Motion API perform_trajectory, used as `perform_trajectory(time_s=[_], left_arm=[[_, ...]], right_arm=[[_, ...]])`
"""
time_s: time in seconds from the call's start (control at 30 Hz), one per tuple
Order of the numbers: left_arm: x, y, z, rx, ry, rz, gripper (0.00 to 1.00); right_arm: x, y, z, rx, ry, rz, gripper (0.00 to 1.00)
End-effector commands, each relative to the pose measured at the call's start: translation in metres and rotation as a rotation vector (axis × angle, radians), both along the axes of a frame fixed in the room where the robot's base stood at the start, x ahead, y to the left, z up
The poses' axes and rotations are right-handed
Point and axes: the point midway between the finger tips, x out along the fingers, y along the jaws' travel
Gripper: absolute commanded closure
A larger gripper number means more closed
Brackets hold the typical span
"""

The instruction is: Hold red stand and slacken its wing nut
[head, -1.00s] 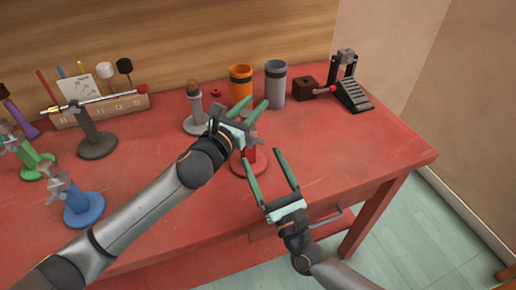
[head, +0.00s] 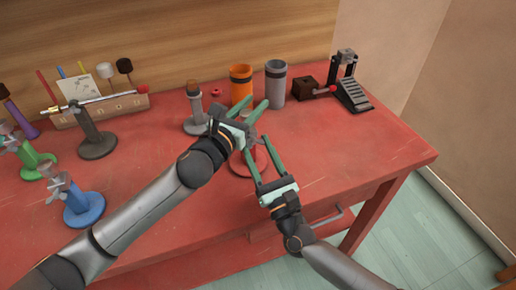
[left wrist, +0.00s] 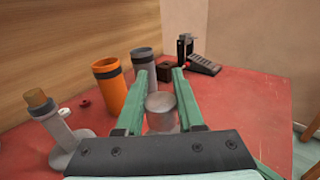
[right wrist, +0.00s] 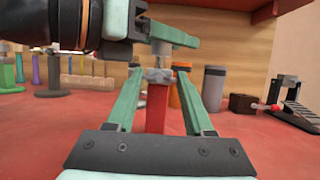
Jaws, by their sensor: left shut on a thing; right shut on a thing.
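The red stand (head: 238,166) stands on the table, mostly hidden behind my grippers in the head view.
A grey stand (head: 195,112), an orange cup (head: 241,88) and a grey cup (head: 276,85) stand close behind. A pedal (head: 352,88) and dark block (head: 305,88) are at the back right. Blue (head: 83,208) and green (head: 36,163) stands are left. The table's right front is clear.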

Motion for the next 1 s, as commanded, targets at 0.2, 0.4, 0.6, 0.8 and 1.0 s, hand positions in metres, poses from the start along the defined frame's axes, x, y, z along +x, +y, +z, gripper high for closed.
perform_trajectory(time_s=[0.2, 0.4, 0.6, 0.8, 1.0], left_arm=[[0.0001, 0.0001, -0.0006, 0.001, 0.001, 0.0, 1.0], [0.0001, 0.0001, -0.0006, 0.001, 0.001, 0.0, 1.0], [0.0001, 0.0002, -0.0006, 0.001, 0.001, 0.001, 1.0], [0.0002, 0.0003, -0.0006, 0.001, 0.001, 0.001, 1.0], [0.0002, 0.0003, -0.0006, 0.001, 0.001, 0.001, 1.0]], right_arm=[[-0.0001, -0.0002, -0.0003, 0.0, 0.0, 0.0, 0.84], [-0.0001, -0.0002, -0.0003, 0.0, 0.0, 0.0, 1.0], [-0.0001, -0.0003, -0.0003, -0.017, -0.007, 0.0, 1.0], [0.0002, -0.0009, 0.0002, -0.089, -0.038, 0.0, 1.0], [0.0006, -0.0019, 0.0006, -0.227, -0.096, 0.001, 1.0]])
